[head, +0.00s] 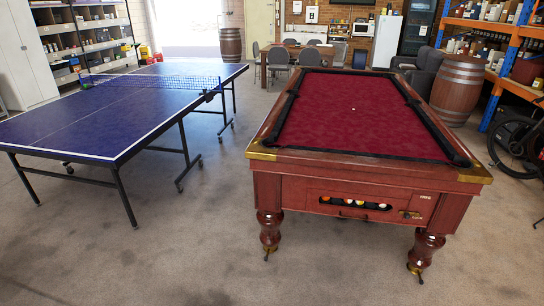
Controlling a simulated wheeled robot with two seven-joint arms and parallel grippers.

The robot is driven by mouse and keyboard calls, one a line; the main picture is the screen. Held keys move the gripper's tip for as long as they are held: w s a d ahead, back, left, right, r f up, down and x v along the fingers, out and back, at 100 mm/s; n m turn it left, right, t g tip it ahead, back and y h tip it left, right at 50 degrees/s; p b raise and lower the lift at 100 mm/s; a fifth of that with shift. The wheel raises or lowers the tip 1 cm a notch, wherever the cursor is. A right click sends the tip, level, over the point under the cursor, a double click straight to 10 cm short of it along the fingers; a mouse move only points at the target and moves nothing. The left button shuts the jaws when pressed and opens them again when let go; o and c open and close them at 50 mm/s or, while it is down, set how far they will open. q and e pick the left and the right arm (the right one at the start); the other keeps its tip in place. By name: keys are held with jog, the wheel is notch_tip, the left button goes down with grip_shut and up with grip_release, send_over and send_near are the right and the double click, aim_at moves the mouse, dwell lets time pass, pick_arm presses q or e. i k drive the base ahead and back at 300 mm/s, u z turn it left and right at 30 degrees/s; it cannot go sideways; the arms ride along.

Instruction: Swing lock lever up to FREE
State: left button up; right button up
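The pool table (294,163) stands right of centre with a red cloth and a reddish wooden body. On its front panel, at the right, is a small dark and brass fitting (411,215), with a small pale label (425,197) above it. Small dark parts stick out at the feet of its front left leg (270,228) and front right leg (427,249). I cannot tell which of these is the lock lever, nor read any FREE marking. Neither of my grippers is in view.
A blue table tennis table (120,110) on wheeled legs stands at the left. A barrel (459,90), blue and orange shelving (500,75) and a bicycle (520,140) are at the right. The concrete floor (200,260) in front is clear.

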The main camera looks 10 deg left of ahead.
aim_at(407, 214)
jog(key=u, duration=0.85)
jog(key=i, duration=1.8)
jog(key=z, duration=1.4)
jog(key=i, duration=0.55)
jog(key=z, duration=0.45)
